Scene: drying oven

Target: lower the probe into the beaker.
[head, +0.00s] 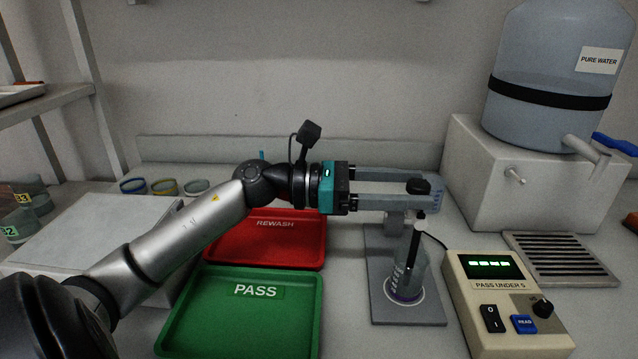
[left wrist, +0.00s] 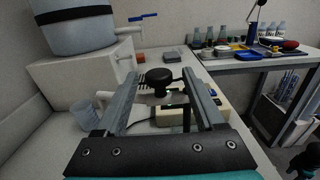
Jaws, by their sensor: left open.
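The probe hangs from a stand, with a black knob (head: 418,186) on top and a dark body (head: 412,250) below. The clear beaker (head: 405,282), with a purple ring near its bottom, stands on the grey stand base (head: 400,313). The probe's lower end overlaps the beaker's upper part in the head view; its exact depth inside is unclear. My left gripper (head: 432,194) is open, its two fingers level on either side of the probe top. In the left wrist view the knob (left wrist: 160,82) sits between the finger ends, with gaps on both sides. My right gripper is not seen.
A cream meter (head: 500,300) with a lit green display stands right of the stand, cabled towards the probe. Green PASS (head: 245,310) and red REWASH (head: 285,240) trays lie below my left arm. A water tank (head: 550,80) and drain grille (head: 560,258) are at right.

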